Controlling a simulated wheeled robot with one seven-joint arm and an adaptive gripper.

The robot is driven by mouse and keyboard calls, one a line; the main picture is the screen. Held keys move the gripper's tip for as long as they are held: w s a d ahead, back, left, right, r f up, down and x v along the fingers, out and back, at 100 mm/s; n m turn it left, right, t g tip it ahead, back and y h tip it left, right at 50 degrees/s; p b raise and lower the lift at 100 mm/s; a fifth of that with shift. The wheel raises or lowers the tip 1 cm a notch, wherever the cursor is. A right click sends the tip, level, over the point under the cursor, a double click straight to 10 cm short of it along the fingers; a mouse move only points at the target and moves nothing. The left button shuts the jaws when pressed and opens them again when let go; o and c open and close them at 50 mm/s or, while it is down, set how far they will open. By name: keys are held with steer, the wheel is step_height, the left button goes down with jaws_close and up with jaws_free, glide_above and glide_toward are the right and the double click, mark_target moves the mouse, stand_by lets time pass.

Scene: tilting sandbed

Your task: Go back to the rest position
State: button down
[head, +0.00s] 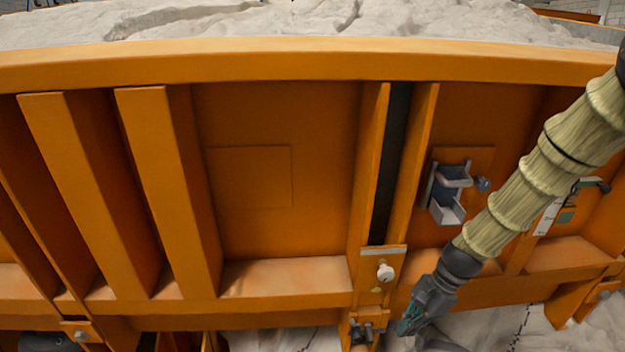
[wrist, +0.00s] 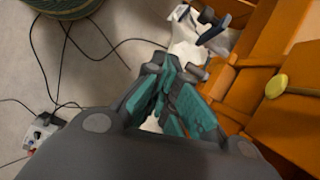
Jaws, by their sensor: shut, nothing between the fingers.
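My gripper (head: 414,317) hangs low at the right of the head view, at the end of my arm in its pale ribbed sleeve. It is in front of the lower edge of the orange sandbed wall (head: 250,130). In the wrist view my gripper (wrist: 168,72) shows teal and dark grey fingers, drawn together with nothing held between them. The orange frame of the sandbed (wrist: 262,50) is to its right in that view.
A grey metal bracket (head: 447,212) is fixed to the wall left of my arm. A pale knob (head: 385,272) sticks out below the dark slot. In the wrist view, black cables (wrist: 75,45) and a small boxy device (wrist: 42,132) lie on the floor at left.

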steer(key=s+f+n+h, duration=0.5)
steer(key=s+f+n, duration=0.4)
steer(key=s+f, duration=1.55)
steer(key=s+a+f+n, duration=0.3)
steer(key=s+f+n, duration=0.1)
steer(key=s, duration=0.5)
steer(key=shift+s+f+n, duration=0.2)
steer(key=shift+s+n, duration=0.2)
steer(key=shift+n, duration=0.1)
